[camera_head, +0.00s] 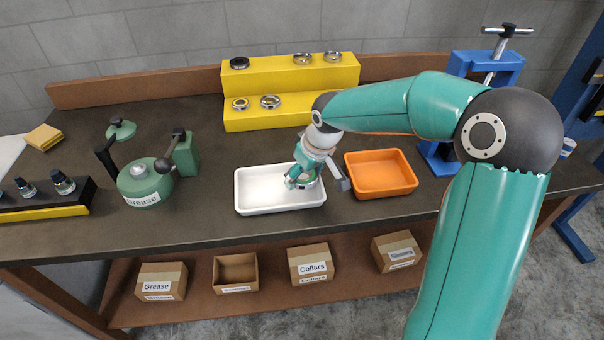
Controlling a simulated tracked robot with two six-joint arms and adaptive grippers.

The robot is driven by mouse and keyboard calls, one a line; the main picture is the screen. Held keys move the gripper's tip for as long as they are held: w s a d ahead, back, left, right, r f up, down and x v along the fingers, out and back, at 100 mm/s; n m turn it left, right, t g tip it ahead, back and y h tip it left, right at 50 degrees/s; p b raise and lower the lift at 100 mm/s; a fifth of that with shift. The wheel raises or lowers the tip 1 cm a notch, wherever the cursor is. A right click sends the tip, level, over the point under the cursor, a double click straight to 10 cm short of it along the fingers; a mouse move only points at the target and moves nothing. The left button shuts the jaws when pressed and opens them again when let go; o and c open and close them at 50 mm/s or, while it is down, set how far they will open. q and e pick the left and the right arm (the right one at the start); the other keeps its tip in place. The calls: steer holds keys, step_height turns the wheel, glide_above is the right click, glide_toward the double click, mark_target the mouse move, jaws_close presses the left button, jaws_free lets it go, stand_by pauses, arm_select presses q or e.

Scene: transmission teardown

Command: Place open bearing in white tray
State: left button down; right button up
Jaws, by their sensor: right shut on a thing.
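A white tray (262,191) stands near the front middle of the dark bench. My right gripper (303,182) points down over the tray's right end. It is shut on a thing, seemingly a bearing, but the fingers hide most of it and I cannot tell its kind. I cannot tell whether that thing touches the tray floor. Several ring-shaped bearings sit on the yellow stepped stand (290,77) behind, among them a dark one (239,63) on the upper step and a metal one (270,102) on the lower step. My left gripper is not in view.
An orange tray (381,174) stands just right of the white tray. A green grease device (143,184) is at left, beside a black and yellow holder (45,198). A blue press (486,66) stands at back right. Labelled boxes (311,263) sit on the lower shelf.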

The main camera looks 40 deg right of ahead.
steer(key=shift+f, duration=0.25)
steer(key=o, duration=1.5)
steer(key=shift+o, duration=0.2)
steer(key=shift+r, duration=0.1)
steer(key=shift+r, duration=0.25)
steer(key=v, duration=1.2)
steer(key=shift+r+p, duration=0.3)
steer(key=shift+p, duration=0.1)
steer(key=shift+s, duration=0.1)
